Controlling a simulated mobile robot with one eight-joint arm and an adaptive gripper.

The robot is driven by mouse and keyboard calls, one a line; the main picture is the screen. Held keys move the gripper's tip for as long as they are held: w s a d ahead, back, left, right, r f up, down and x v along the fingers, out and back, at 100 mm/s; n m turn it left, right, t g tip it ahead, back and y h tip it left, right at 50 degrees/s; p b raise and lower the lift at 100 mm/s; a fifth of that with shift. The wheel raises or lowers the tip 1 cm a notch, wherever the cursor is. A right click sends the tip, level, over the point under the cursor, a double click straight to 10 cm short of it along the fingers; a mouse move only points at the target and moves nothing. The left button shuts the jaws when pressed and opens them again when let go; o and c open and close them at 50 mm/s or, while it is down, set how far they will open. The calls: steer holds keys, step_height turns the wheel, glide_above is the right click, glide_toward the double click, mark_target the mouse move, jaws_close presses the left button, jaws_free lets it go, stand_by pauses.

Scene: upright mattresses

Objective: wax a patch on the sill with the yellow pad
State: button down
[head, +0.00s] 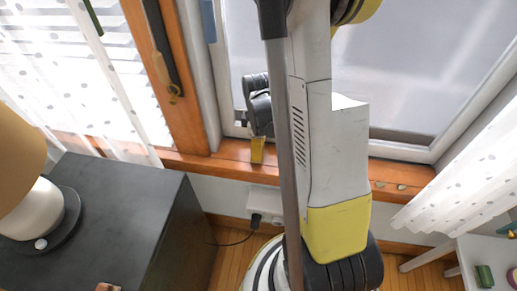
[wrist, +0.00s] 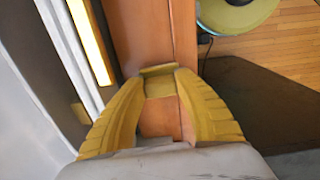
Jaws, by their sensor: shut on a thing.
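The orange-brown wooden sill (head: 200,163) runs below the windows in the head view, and it fills the upper middle of the wrist view (wrist: 140,35). My gripper (wrist: 161,78) is over the sill, its yellow ribbed fingers closed on the sides of the yellow pad (wrist: 159,86). In the head view my gripper (head: 257,150) shows small and yellow at the sill, left of my arm. The pad is low over the sill; I cannot tell whether it touches. My arm hides the sill's middle. No wax patch can be made out.
A black cabinet (head: 100,215) with a lamp (head: 40,205) stands at left. Small objects (head: 390,186) lie on the sill at right. A plug (head: 255,219) sits in the wall below. Sheer curtains (head: 465,165) hang at both sides. A white table (head: 475,250) stands at right.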

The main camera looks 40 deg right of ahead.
steer(key=shift+f+b, duration=0.4)
steer(key=shift+b, duration=0.1)
stand_by(0.3)
steer(key=shift+w+a+b, duration=0.1)
steer(key=shift+w+a, duration=0.8)
steer(key=shift+w, duration=0.2)
steer(key=shift+w+a+b, duration=0.15)
steer(key=shift+w+a, duration=0.7)
steer(key=shift+w, duration=0.3)
steer(key=shift+w+a+b, duration=0.1)
steer(key=shift+w+a, duration=0.8)
steer(key=shift+w, duration=0.2)
steer(key=shift+s+d+r+b, duration=0.1)
steer(key=shift+s+d, duration=0.8)
steer(key=shift+s, duration=0.3)
steer(key=shift+s+d+f+b, duration=0.1)
steer(key=shift+s+d, duration=0.85)
steer(key=shift+s, duration=0.2)
steer(key=shift+s+d+r+b, duration=0.1)
steer(key=shift+s+d, duration=0.8)
steer(key=shift+s, duration=0.3)
steer(key=shift+w, duration=0.15)
